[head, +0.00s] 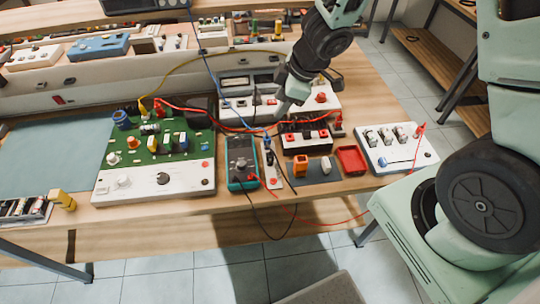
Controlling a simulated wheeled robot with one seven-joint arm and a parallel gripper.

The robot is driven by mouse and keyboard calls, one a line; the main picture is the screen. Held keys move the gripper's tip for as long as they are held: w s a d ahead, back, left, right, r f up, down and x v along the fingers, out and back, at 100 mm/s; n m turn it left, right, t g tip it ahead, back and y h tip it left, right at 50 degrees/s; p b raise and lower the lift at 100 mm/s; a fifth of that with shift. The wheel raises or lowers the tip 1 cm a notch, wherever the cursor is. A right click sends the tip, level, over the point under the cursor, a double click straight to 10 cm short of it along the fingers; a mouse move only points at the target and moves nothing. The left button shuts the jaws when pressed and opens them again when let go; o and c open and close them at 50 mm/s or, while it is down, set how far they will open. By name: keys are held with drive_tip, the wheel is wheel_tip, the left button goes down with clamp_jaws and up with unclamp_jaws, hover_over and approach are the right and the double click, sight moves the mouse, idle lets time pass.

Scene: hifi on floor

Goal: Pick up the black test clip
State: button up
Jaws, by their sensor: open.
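My gripper (289,98) hangs over the white box at the back middle of the bench, its pale fingers pointing down. The jaws are small in this view, and I see nothing held. A small dark upright piece (257,95) just left of my gripper may be the black test clip; I cannot tell for sure. A black lead (262,222) loops from near the teal multimeter (241,163) over the bench's front edge. My arm hides part of the white box.
A green circuit board (158,141) on a white base stands left of the multimeter. Red and yellow leads cross the bench. A white switch box (397,150) and a red tray (351,159) are at right. The blue-grey mat (55,158) at left is mostly clear.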

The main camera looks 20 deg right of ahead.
sight(271, 154)
wheel_tip(271, 154, down, 4)
drive_tip(key=s+d+n+g+y, duration=0.1)
drive_tip(key=s+d+n+g, duration=0.1)
drive_tip(key=s+d, duration=0.1)
drive_tip(key=b+x, duration=0.7)
drive_tip(key=x, duration=1)
drive_tip(key=shift+w+a, duration=0.2)
drive_tip(key=shift+a, duration=0.05)
drive_tip(key=shift+r, duration=0.1)
drive_tip(key=c, duration=0.9)
